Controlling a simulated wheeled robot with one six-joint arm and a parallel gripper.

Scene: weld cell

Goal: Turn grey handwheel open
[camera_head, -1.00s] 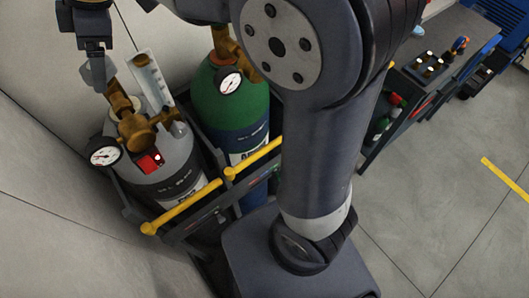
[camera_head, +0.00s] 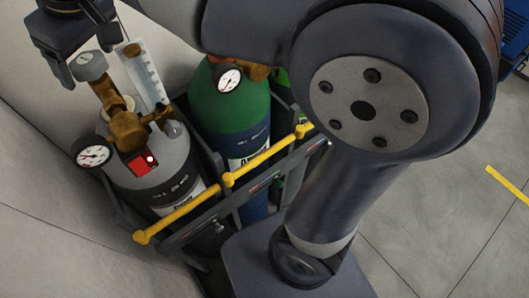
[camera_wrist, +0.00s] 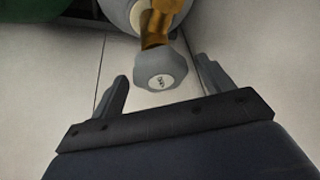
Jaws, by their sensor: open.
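The grey handwheel (camera_head: 92,68) tops the brass valve (camera_head: 125,128) of the grey gas cylinder (camera_head: 160,178). In the wrist view the handwheel (camera_wrist: 161,72) is a lobed grey knob with a pale labelled disc on its face. My gripper (camera_head: 86,56) is at the handwheel, at the upper left of the head view. In the wrist view my gripper (camera_wrist: 165,90) is open, with one finger left of the handwheel and one right of it. There are visible gaps on both sides, and the fingers do not appear to touch it.
A pressure gauge (camera_head: 93,153) and a clear flow tube (camera_head: 146,75) flank the valve. A green cylinder (camera_head: 228,105) stands right of the grey one. A yellow rail (camera_head: 180,210) crosses the cart's front. A pale wall (camera_head: 45,190) is close on the left.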

